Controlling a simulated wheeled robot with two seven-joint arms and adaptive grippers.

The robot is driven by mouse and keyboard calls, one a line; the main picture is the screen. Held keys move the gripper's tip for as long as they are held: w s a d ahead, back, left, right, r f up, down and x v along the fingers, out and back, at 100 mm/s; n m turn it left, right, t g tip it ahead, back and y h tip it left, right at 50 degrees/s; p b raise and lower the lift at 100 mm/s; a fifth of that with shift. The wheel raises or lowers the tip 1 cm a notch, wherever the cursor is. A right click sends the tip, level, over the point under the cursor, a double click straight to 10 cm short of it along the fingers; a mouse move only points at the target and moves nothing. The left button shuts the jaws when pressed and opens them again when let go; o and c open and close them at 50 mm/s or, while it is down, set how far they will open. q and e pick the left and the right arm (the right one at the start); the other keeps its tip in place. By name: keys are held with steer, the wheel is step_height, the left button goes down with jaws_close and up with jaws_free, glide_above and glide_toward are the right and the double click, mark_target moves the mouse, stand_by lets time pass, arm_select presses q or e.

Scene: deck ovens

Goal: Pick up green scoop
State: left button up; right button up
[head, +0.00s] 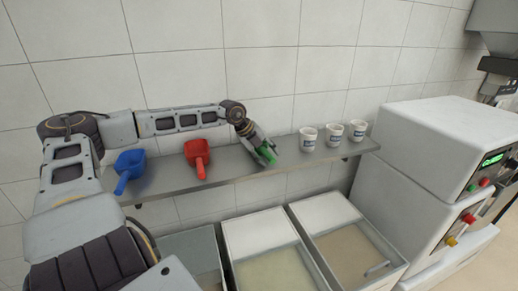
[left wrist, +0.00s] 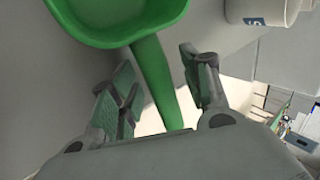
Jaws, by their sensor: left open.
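The green scoop (left wrist: 152,68) lies on the metal wall shelf (head: 300,160). In the left wrist view its bowl is at the top and its handle runs down between my gripper's two fingers. My left gripper (left wrist: 165,85) is open, with one finger on each side of the handle and gaps showing beside it. In the head view my left gripper (head: 267,153) hides most of the scoop. My right gripper is in neither view.
A red scoop (head: 197,154) and a blue scoop (head: 129,165) lie on the shelf to the left. White cups (head: 308,139) stand to the right; one shows in the left wrist view (left wrist: 262,11). Bins (head: 262,240) stand below, and a white machine (head: 430,140) is at the right.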

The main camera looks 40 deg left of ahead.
arm_select(q)
jaws_close()
stand_by(0.3)
